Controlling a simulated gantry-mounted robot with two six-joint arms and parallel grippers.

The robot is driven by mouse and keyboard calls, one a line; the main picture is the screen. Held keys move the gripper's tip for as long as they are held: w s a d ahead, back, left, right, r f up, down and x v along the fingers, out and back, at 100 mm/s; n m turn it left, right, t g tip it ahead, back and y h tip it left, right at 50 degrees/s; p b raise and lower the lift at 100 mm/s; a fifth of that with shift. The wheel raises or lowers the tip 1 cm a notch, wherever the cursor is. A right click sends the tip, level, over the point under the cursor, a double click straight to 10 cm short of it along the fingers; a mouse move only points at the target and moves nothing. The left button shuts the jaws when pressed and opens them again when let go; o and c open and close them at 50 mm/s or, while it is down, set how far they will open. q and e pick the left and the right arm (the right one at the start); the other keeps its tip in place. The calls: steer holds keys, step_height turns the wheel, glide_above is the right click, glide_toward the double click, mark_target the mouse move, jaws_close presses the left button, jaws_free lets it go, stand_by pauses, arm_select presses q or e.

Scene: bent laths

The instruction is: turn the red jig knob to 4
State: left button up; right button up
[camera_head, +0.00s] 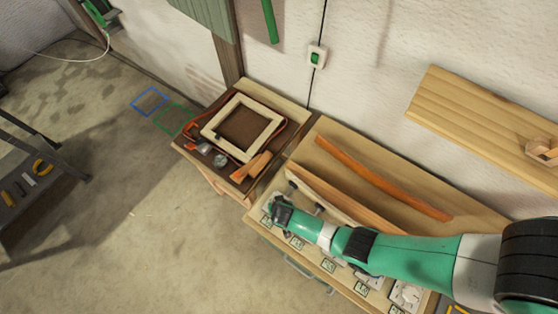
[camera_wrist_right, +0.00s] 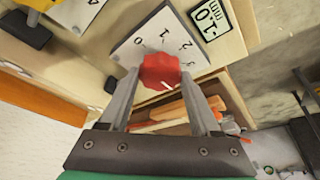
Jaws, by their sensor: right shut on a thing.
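The red jig knob (camera_wrist_right: 158,68) sits on a white dial plate (camera_wrist_right: 146,40) with printed digits; 1, 2 and 3 can be read above the knob. A short white mark shows on the knob's lower part, on the side away from those digits; I cannot tell exactly which digit it matches. My right gripper (camera_wrist_right: 160,80) has one finger on each side of the knob and is shut on it. In the head view my right gripper (camera_head: 279,207) is at the bench's left end and hides the knob. My left gripper is not in view.
A 1.0 mm label (camera_wrist_right: 211,18) is beside the dial. Several other dials and labels line the bench front (camera_head: 328,265). An orange bent lath (camera_head: 380,180) lies behind. A small table (camera_head: 296,100) with a wooden frame (camera_head: 212,127) and tools stands to the left.

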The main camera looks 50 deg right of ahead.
stand_by(0.4)
steer(key=o, duration=1.4)
